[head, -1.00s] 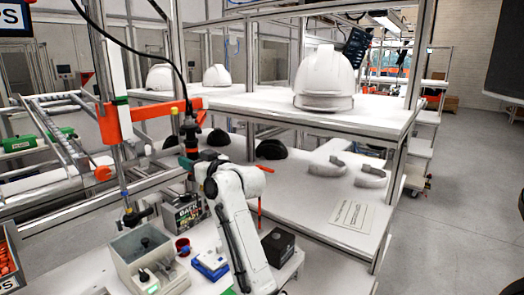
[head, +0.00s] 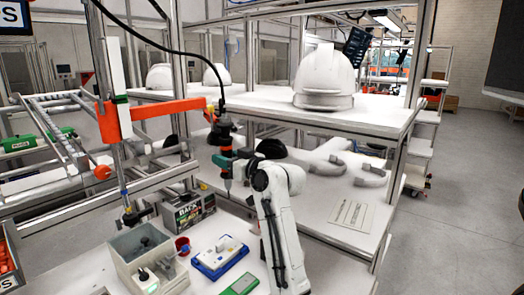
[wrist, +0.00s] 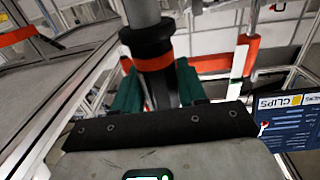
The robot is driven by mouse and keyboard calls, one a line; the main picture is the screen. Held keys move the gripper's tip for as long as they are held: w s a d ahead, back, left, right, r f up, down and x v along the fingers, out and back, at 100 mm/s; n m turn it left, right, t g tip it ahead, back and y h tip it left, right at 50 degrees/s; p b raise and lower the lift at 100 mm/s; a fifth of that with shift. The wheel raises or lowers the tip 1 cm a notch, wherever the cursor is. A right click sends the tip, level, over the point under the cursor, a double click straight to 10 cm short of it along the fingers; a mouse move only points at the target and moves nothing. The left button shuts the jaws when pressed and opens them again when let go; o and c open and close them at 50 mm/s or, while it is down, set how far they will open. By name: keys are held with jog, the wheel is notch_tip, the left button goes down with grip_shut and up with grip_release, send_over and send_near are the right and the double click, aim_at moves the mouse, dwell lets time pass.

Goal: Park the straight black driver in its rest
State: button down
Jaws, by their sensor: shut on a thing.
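The straight black driver (head: 223,132) hangs upright on a black cable in the head view, with orange-red bands on its body and a thin bit pointing down. My gripper (head: 226,160), with green fingers, is shut on it. In the wrist view the driver (wrist: 152,50) shows as a grey shaft with a black collar and a red-orange band between the green fingers (wrist: 158,88). The driver is in the air, apart from the bench below it. I cannot tell for sure which fixture is its rest; a dark bracket (head: 135,216) sits low on the post at left.
A grey bin (head: 127,262), a red cup (head: 183,246), a blue-and-white tray (head: 219,257) and a labelled battery box (head: 190,210) stand on the bench. An orange beam (head: 160,110) runs from the post behind the driver. White helmets (head: 324,78) stand on the shelf.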

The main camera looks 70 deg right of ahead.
jog(key=shift+s, duration=0.1)
jog(key=s+d+b, duration=0.1)
jog(key=s+d, duration=0.3)
jog(key=s, duration=0.4)
jog(key=shift+s+d, duration=0.35)
jog(key=shift+s, duration=0.05)
dwell(0.6)
jog(key=w+d+b, duration=0.2)
jog(key=d, duration=0.4)
jog(key=shift+w, duration=0.35)
dwell(0.3)
grip_release()
dwell(0.6)
